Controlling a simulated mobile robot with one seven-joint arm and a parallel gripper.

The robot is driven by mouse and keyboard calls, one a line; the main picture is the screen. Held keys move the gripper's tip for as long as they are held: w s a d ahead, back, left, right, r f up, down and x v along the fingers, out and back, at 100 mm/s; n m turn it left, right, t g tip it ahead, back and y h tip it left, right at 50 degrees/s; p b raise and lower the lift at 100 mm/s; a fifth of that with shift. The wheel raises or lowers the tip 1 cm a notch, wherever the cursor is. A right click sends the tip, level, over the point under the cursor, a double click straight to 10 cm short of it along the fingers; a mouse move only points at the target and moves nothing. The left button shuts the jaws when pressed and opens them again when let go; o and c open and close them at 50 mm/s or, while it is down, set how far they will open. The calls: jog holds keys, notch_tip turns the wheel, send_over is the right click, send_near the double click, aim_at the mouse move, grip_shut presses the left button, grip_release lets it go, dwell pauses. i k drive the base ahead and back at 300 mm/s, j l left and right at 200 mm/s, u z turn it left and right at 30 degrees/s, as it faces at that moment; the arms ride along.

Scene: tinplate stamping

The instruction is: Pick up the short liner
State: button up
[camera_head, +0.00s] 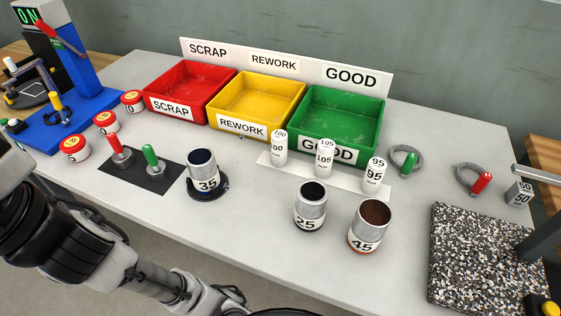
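No part is named as a liner, so I cannot tell for sure which one is the short liner. Three white cylinders stand upright on a pale strip in front of the bins: one marked 100 (280,150), one marked 105 (325,160) and one marked 95 (374,177). Three metal cups also stand upright: one marked 35 (204,177) on a dark round base, one marked 25 (309,208), and one marked 45 (368,230) with a brown inside. My arm crosses the lower left; my gripper's fingers are not in view.
Red scrap (156,106), yellow rework (218,122) and green good (301,139) bins look empty. Red and green handled gauges (125,163) stand on a black mat. Ring gauges (393,158) and a speckled slab (460,270) lie right.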

aim_at(376, 167)
jog(key=k+j+z, duration=0.2)
jog(key=j, duration=0.15)
jog(key=j+z, duration=0.15)
jog(key=j, duration=0.25)
jog(key=k+j+z, duration=0.4)
jog(key=j, duration=0.2)
